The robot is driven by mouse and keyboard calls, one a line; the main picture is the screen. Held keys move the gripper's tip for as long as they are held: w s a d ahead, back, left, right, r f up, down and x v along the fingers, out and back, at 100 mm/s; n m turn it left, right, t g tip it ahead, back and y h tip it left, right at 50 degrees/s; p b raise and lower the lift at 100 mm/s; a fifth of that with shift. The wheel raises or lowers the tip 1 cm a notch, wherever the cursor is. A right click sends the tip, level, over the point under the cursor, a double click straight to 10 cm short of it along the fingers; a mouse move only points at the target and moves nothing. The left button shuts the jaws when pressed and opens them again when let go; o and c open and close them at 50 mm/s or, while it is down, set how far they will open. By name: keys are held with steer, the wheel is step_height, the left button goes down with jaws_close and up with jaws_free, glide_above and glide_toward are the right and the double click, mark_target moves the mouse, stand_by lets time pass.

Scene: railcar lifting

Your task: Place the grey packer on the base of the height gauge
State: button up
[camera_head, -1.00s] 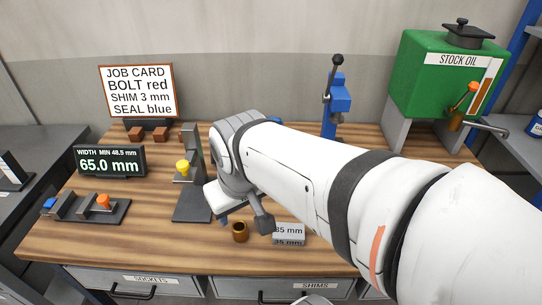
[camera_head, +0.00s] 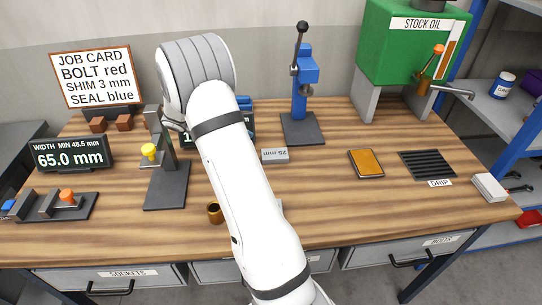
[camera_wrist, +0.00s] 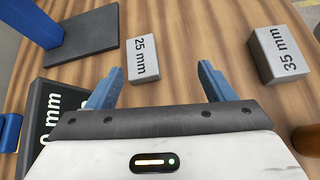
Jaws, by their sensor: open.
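A grey packer marked 25 mm (camera_head: 275,155) lies on the bench right of my arm; it also shows in the wrist view (camera_wrist: 149,58). A second grey packer marked 35 mm (camera_wrist: 280,54) lies farther right in the wrist view; my arm hides nearly all of it in the head view. The height gauge (camera_head: 158,130) has an upright, a yellow knob and a dark, bare base (camera_head: 166,190). My gripper (camera_wrist: 159,68) is open and empty, its blue fingers on either side of the 25 mm packer in the picture, apart from it. My arm hides it in the head view.
A blue press (camera_head: 303,90) stands behind the 25 mm packer. A dark display (camera_wrist: 50,115) is close to my left finger. A brown cup (camera_head: 214,213) stands near the gauge base. An orange pad (camera_head: 366,163) and a drip grate (camera_head: 427,164) lie to the right.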

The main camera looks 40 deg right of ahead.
steer(key=n+g+h, duration=0.1)
steer(key=n+h, duration=0.1)
glide_toward(272, 153)
steer(key=shift+s+d+f, duration=0.2)
steer(key=shift+s+d, duration=0.25)
steer(key=shift+d, duration=0.1)
steer(key=shift+d+f, duration=0.15)
steer(key=shift+d, duration=0.1)
steer(key=p+x, duration=0.1)
steer(key=x, duration=0.6)
steer(key=shift+s, duration=0.1)
steer(key=c, duration=1.2)
